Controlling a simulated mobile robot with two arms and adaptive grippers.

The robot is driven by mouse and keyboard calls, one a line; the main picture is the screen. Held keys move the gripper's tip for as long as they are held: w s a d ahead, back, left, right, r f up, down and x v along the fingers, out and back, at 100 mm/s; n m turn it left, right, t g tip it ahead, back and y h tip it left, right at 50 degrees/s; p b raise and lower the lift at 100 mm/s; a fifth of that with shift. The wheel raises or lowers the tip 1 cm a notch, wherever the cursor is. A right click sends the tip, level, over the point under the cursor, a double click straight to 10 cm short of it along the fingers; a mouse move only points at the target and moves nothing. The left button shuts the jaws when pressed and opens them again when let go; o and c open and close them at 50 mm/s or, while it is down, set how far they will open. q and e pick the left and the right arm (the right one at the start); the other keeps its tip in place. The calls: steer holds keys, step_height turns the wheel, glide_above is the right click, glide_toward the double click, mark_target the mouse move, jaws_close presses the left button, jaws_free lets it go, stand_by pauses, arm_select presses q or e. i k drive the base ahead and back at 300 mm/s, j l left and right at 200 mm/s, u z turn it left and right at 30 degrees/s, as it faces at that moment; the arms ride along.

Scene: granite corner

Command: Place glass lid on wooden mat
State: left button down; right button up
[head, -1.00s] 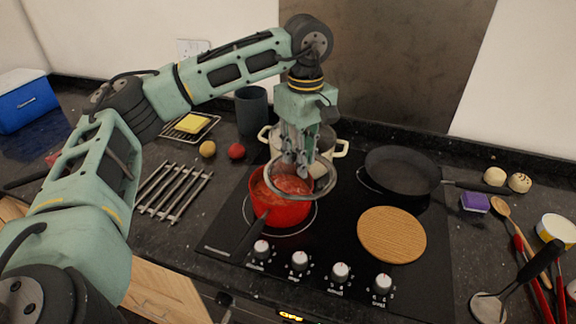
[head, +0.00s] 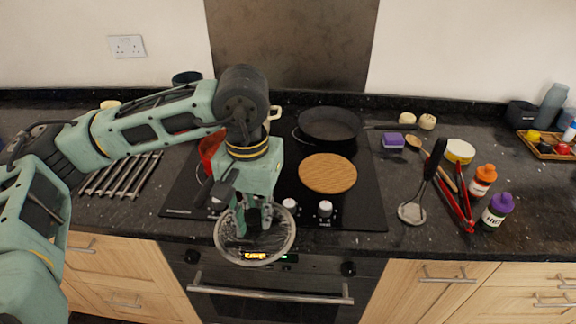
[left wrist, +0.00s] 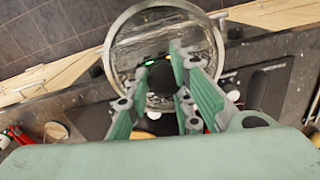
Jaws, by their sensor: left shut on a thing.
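The glass lid (head: 284,242) is a clear disc with a metal rim. My left gripper (head: 254,222) is shut on it and holds it in front of the hob's front edge, above the oven front. The lid (left wrist: 150,22) also shows in the left wrist view, with the gripper fingers (left wrist: 158,88) at its dark centre knob. The round wooden mat (head: 328,173) lies bare on the black hob, to the right of and behind the lid. My right gripper is not in view.
A black frying pan (head: 330,125) stands behind the mat. A red saucepan (head: 209,147) is partly hidden behind my left arm. A masher (head: 412,212), red tongs (head: 458,205) and bottles (head: 497,210) lie or stand right of the hob.

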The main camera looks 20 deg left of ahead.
mark_target(328, 170)
steer(key=j+z, duration=0.1)
steer(key=z, duration=0.25)
steer(key=j+z, duration=0.1)
steer(key=z, duration=0.3)
steer(key=j+z, duration=0.1)
steer(key=z, duration=0.25)
steer(key=j, duration=0.45)
steer(key=i+j, duration=0.1)
steer(key=j, duration=0.35)
